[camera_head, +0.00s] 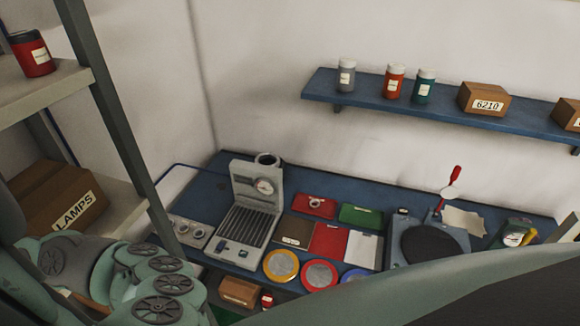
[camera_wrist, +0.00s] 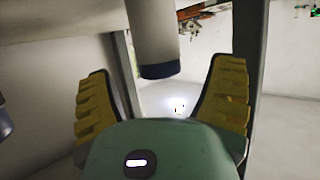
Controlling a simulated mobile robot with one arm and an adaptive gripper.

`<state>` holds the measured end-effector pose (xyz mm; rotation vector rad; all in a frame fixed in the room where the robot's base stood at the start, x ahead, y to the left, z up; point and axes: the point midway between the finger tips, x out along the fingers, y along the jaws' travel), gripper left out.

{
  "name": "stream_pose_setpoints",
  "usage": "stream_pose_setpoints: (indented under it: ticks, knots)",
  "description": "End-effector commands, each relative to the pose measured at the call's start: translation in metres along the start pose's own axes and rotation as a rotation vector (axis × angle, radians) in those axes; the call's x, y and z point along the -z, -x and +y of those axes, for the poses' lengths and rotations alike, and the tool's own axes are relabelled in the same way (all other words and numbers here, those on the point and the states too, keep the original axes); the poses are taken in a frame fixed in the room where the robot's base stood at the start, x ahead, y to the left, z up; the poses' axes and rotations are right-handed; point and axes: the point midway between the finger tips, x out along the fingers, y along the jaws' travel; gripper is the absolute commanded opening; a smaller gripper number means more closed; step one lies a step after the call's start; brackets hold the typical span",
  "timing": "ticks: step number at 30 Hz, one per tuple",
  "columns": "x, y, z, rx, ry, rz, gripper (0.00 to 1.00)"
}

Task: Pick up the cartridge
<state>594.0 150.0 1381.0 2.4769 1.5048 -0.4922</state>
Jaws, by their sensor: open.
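A pale grey cylinder with a dark blue end band (camera_wrist: 152,35), which looks like the cartridge, shows at the top middle of the wrist view. Its far end is cut off by the frame's top edge. My gripper (camera_wrist: 163,68) is open, with one yellow-padded finger on each side of the cylinder in the picture. Gaps show between the cylinder and both fingers, and neither touches it. How far it reaches in between the fingers cannot be told. In the head view my gripper and this cylinder are not visible; my green arm fills the lower left.
A shelf rack (camera_head: 107,95) stands at left with a red jar (camera_head: 31,53) and a LAMPS box (camera_head: 62,198). A blue bench (camera_head: 340,192) holds a grey press (camera_head: 250,212) and coloured trays. A blue wall shelf (camera_head: 325,86) carries jars and boxes. A rack post (camera_wrist: 244,40) stands behind the right finger.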

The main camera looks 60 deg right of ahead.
Motion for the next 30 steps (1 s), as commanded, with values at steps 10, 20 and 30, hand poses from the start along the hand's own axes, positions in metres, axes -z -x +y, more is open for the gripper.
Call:
stream_pose_setpoints:
  ticks: [10,20,30]
  knots:
    - [0.001,-0.025,-0.001,0.003,0.000,-0.001,0.82]
    - [-0.001,-0.027,0.000,0.001,0.002,-0.001,0.82]
    - [-0.001,-0.026,0.000,0.000,0.001,-0.001,0.47]
